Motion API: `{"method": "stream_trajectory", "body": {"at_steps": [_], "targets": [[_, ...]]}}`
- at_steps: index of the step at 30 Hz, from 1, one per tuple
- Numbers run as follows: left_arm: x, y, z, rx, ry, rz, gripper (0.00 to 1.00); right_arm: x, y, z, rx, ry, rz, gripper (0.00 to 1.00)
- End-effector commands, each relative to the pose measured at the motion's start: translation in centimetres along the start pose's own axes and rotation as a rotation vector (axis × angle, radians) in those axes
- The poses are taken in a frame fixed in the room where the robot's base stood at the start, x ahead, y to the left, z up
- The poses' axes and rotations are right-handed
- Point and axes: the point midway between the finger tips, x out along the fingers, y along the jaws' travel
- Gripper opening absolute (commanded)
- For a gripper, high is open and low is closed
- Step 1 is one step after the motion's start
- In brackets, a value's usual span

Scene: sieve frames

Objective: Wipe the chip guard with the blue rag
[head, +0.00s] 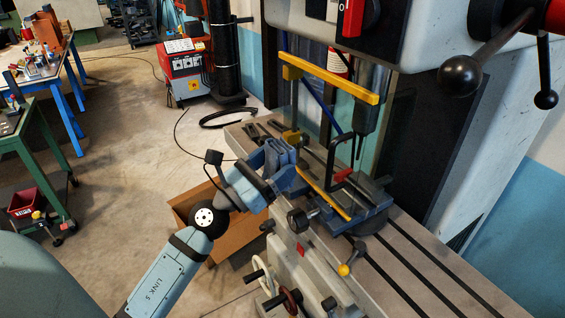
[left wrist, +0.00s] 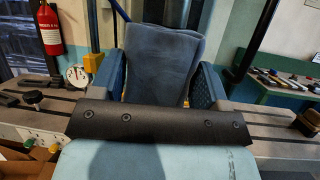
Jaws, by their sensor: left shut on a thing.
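The chip guard (head: 330,79) is a clear panel in a yellow frame, standing upright on the milling machine's table in the head view. My left gripper (head: 290,170) is just left of the guard, above the machine table. It is shut on the blue rag (left wrist: 160,62), which shows folded and bunched between the two blue fingers in the left wrist view. In the head view the rag is hard to tell from the blue fingers. I cannot tell whether the rag touches the panel. My right gripper is out of view.
The slotted machine table (head: 425,265) runs from back left to front right. A vise sits behind the guard, under the spindle (head: 367,110). Lever handles (head: 462,75) stick out at the upper right. A cardboard box (head: 190,205) stands on the floor below my left wrist.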

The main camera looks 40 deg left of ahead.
Motion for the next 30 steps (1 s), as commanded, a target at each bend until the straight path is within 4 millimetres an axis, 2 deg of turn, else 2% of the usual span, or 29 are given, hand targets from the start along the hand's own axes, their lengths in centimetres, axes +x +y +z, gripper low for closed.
{"method": "stream_trajectory", "body": {"at_steps": [10,21,30], "targets": [[-0.2,0.0,0.1,0.0,0.0,0.0,0.47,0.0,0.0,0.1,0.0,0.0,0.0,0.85],[-2.8,0.3,1.1,0.001,0.0,-0.001,0.47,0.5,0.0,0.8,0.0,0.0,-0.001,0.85],[-2.8,0.3,1.2,0.0,0.0,-0.001,0.47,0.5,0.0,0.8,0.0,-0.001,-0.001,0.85]]}}
